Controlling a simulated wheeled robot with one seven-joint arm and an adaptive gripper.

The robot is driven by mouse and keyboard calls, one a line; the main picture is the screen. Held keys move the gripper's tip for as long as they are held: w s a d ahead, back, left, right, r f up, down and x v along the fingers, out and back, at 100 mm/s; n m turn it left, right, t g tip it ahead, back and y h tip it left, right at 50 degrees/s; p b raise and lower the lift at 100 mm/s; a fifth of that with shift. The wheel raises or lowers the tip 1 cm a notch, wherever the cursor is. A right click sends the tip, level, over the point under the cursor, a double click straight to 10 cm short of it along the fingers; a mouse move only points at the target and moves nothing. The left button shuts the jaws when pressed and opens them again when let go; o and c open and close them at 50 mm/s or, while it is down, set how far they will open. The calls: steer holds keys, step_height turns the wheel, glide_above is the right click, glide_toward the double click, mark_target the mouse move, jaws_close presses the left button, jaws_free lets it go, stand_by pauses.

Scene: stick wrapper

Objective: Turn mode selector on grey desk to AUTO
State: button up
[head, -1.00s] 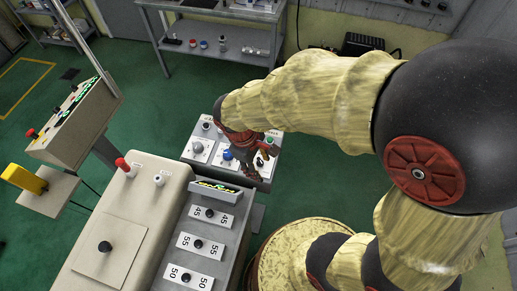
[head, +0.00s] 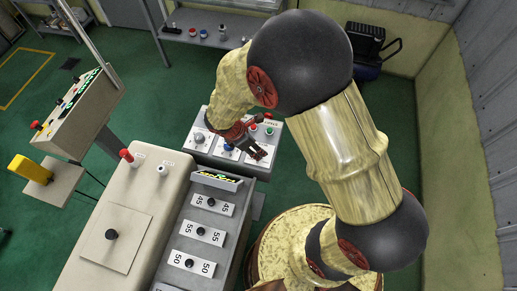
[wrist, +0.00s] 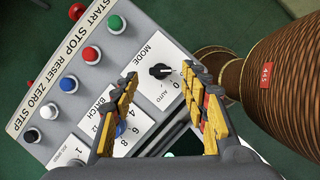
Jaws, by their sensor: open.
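The mode selector (wrist: 160,71) is a small black knob on a white plate marked MODE, with AUTO and 0 printed on it. Its pointer appears to face the right in the wrist view, toward the 0 side rather than the AUTO mark. The plate sits on the grey desk (wrist: 62,118), which also shows in the head view (head: 233,160). My gripper (wrist: 159,73) is open, with its yellow and black fingers to either side of the knob in the picture. I cannot tell its height above the knob. In the head view my gripper (head: 258,152) hides the selector.
Beside the selector are a BATCH dial (wrist: 121,128) and green (wrist: 115,24), red (wrist: 91,55), blue (wrist: 68,84), black and white buttons. A larger console (head: 130,205) stands at the front left. A striped brown cylindrical body (wrist: 290,85) lies right of the desk.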

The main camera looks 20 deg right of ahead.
steer(key=shift+x, duration=1.7)
steer(key=shift+c, duration=0.5)
steer(key=c, duration=1.1)
